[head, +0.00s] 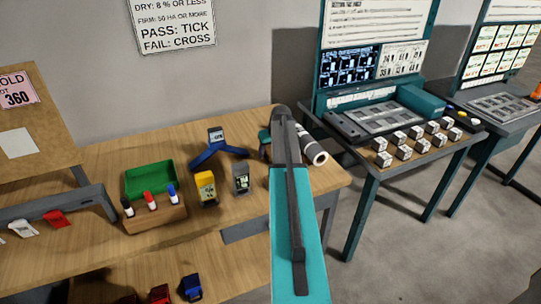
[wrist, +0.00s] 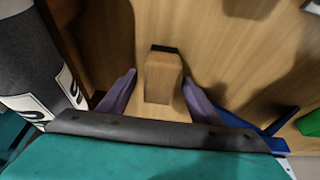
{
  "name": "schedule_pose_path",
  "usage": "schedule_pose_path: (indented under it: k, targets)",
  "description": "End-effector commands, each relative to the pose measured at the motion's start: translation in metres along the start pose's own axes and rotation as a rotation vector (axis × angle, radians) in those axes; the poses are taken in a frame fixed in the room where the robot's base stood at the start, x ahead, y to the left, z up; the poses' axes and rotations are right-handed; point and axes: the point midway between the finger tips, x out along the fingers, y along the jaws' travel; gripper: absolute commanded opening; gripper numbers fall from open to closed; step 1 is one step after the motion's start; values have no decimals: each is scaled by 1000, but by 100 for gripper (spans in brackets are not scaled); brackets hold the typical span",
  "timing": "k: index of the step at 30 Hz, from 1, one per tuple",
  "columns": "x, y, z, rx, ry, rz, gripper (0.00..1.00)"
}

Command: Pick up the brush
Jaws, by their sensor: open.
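A small wooden block with a dark strip along one end, which looks like the brush (wrist: 162,80), is on the wooden table in the wrist view. My gripper (wrist: 159,77) is open, with one purple finger to the left of the block and one to the right. A gap shows on each side, and I cannot tell how far the fingers are above the table. In the head view my own arm covers the place where the brush would be, and most of my gripper is hidden too.
A grey roll (head: 318,156) lies close beside my gripper; it also shows in the wrist view (wrist: 30,62). A blue stand (head: 220,152), yellow device (head: 206,188), grey device (head: 240,178) and green tray (head: 150,180) are to the left. A side table (head: 372,176) holds several small cubes.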

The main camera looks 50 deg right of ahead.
Motion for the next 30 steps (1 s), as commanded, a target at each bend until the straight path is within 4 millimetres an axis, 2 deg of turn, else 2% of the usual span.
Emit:
schedule_pose_path:
  k: [8,15,17,30]
  targets:
    - [0,0,0,0,0,0,58]
    - [0,0,0,0,0,0,19]
    - [0,0,0,0,0,0,12]
    - [-6,0,-3,0,2,1,12]
